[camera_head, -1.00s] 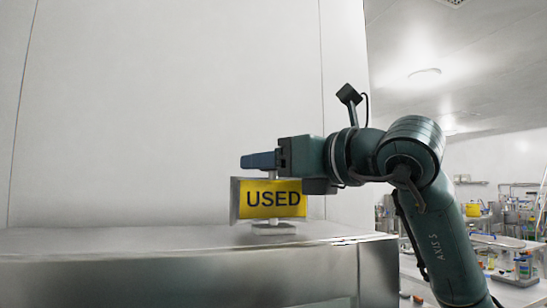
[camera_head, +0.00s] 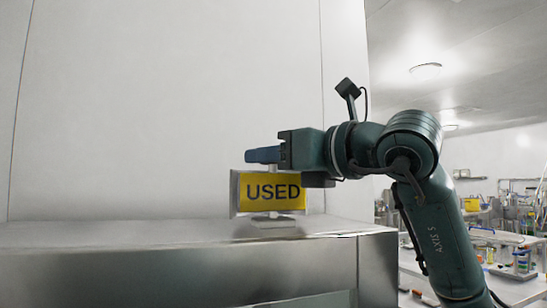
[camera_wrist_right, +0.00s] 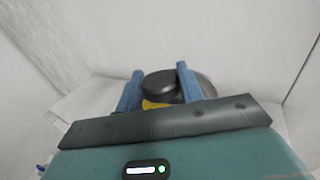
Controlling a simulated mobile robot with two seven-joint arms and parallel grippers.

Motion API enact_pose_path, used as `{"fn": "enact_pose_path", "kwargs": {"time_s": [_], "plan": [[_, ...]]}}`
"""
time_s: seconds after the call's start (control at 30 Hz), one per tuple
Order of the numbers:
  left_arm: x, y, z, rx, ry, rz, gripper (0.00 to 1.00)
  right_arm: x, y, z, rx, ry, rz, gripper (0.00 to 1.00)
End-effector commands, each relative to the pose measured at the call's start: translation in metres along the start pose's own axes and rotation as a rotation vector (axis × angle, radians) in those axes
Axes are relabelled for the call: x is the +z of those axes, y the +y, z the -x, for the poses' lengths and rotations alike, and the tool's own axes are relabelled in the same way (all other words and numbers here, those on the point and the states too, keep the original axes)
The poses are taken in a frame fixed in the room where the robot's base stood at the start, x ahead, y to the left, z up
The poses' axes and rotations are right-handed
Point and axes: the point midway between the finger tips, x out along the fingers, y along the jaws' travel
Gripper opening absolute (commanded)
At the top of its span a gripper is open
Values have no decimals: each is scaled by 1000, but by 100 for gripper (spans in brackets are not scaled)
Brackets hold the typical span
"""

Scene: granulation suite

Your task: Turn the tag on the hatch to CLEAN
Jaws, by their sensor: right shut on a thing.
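The tag (camera_head: 272,192) is a yellow plate in a grey frame on a small foot, with USED facing the head camera. It stands upright on a stainless steel ledge. My right gripper (camera_head: 250,155) reaches in from the right, its blue fingers level just above the tag. In the right wrist view, the blue fingers (camera_wrist_right: 158,84) are shut on a round black knob (camera_wrist_right: 160,88), with a bit of yellow showing below it. In the head view the fingers hide the knob. No CLEAN side is visible. My left gripper is not in view.
The steel ledge (camera_head: 150,262) runs across the front below the tag, with its right corner near my right arm. A plain pale wall (camera_head: 170,100) rises behind. Benches with small lab items (camera_head: 510,262) stand far off at the right. The ledge left of the tag is clear.

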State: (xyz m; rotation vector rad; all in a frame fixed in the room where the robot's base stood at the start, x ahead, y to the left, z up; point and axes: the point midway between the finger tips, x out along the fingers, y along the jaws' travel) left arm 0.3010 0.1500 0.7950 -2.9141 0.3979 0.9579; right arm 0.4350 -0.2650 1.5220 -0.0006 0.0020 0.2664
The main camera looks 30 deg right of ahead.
Motion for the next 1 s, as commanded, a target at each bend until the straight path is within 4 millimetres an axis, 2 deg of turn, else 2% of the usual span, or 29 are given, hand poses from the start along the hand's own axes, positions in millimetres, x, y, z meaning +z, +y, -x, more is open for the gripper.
{"fn": "enact_pose_path", "kwargs": {"time_s": [0.13,0.4,0.8,0.83,1.0], "plan": [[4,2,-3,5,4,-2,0,-3,-2,-1,126,4,-5,15],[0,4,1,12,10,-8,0,0,-1,-1,347,2,-3,15],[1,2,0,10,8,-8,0,0,-1,0,382,-2,0,15],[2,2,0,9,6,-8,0,0,-1,0,382,-2,0,39],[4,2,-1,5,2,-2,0,0,-1,0,382,-2,0,53]]}}
